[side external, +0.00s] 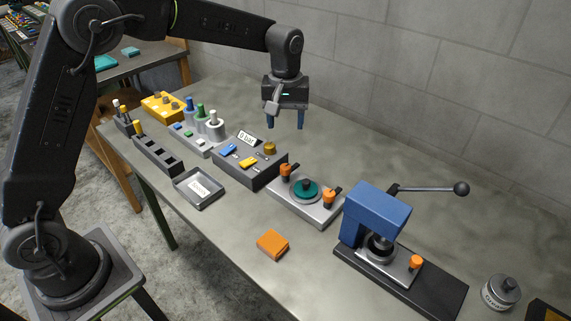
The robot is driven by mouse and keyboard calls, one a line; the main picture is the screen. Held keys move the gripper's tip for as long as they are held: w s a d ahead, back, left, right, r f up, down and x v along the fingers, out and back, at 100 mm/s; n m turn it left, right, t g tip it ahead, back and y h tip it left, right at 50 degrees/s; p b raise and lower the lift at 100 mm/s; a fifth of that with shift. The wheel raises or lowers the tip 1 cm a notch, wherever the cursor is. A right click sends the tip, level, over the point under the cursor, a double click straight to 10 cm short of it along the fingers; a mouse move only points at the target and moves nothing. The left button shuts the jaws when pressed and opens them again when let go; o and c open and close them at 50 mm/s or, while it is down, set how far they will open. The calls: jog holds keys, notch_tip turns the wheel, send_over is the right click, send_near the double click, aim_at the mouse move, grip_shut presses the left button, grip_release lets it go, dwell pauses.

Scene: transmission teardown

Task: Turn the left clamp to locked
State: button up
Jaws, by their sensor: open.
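The clamp fixture is a grey plate (322,219) with a teal round part (305,190) in its middle. An orange-topped left clamp (286,172) stands at its left end and an orange-topped right clamp (330,197) at its right end. Each has a dark piece beside it; I cannot tell whether either clamp is locked. My gripper (285,124) is open and empty, its blue fingers pointing down. It hangs above the bench, higher in the picture than the left clamp and apart from it.
A grey box (262,179) with a brass knob (270,148) and blue and yellow pieces stands left of the fixture. A blue press (377,212) with a long lever stands to the right. An orange block (272,244) lies in front. The bench behind the fixture is clear.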

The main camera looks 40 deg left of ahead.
aim_at(285, 167)
notch_tip(285, 167, down, 14)
jog(key=shift+r, duration=0.2)
jog(key=shift+c, duration=0.5)
jog(key=c, duration=0.8)
jog(key=shift+c, duration=0.2)
